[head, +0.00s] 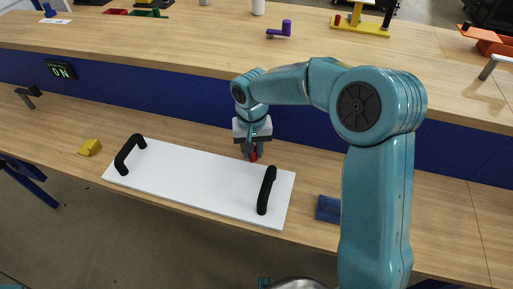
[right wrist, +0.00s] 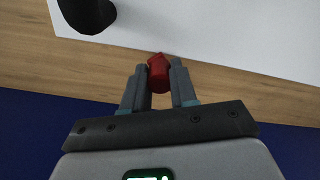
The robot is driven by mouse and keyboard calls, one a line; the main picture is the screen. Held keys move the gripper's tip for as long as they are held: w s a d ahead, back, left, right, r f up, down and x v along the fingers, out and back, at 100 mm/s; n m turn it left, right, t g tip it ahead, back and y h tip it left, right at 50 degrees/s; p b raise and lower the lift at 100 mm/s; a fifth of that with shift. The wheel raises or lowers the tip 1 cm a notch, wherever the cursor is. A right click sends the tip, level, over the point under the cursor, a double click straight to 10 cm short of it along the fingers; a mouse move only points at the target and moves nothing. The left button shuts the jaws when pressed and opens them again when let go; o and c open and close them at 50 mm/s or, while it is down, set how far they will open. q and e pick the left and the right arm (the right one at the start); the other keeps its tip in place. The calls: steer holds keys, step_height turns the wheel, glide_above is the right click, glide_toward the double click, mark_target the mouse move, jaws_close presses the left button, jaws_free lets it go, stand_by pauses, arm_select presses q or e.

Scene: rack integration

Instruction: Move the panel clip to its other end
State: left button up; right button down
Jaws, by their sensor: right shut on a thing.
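The white panel (head: 200,180) lies flat on the lower wooden bench, with a black handle near each end (head: 129,155) (head: 266,190). My right gripper (head: 253,151) points down at the panel's far long edge, close to the right-hand handle. It is shut on a small red piece, which looks like the panel clip (head: 254,157). In the right wrist view the red clip (right wrist: 158,76) sits between the two grey fingers, its tip at or over the edge of the panel (right wrist: 230,32). I cannot tell whether it grips the panel. My left gripper is not in view.
A yellow block (head: 89,147) lies left of the panel and a blue block (head: 328,209) lies right of it. A dark bracket (head: 28,95) stands at the far left. A blue wall (head: 190,112) and raised shelf rise behind.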

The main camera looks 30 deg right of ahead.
steer(key=m, duration=0.1)
steer(key=a+m, duration=0.1)
steer(key=m, duration=0.1)
steer(key=a+m, duration=0.1)
steer(key=shift+w+m+b, duration=0.3)
steer(key=shift+w+b, duration=0.05)
steer(key=shift+b, duration=0.05)
steer(key=shift+w+a+r+m, duration=0.1)
steer(key=shift+w+a+m, duration=0.1)
steer(key=shift+m, duration=0.5)
steer(key=shift+w+a+f+m, duration=0.1)
steer(key=shift+w+a+m, duration=0.15)
steer(key=shift+m, duration=0.45)
steer(key=shift+w+a+r+m, duration=0.1)
steer(key=shift+w+a+m, duration=0.1)
steer(key=shift+m, duration=0.5)
steer(key=c, duration=0.9)
jaws_free()
steer(key=shift+s, duration=0.1)
step_height(320, 180, up, 16)
steer(key=p, duration=0.3)
steer(key=shift+r, duration=0.15)
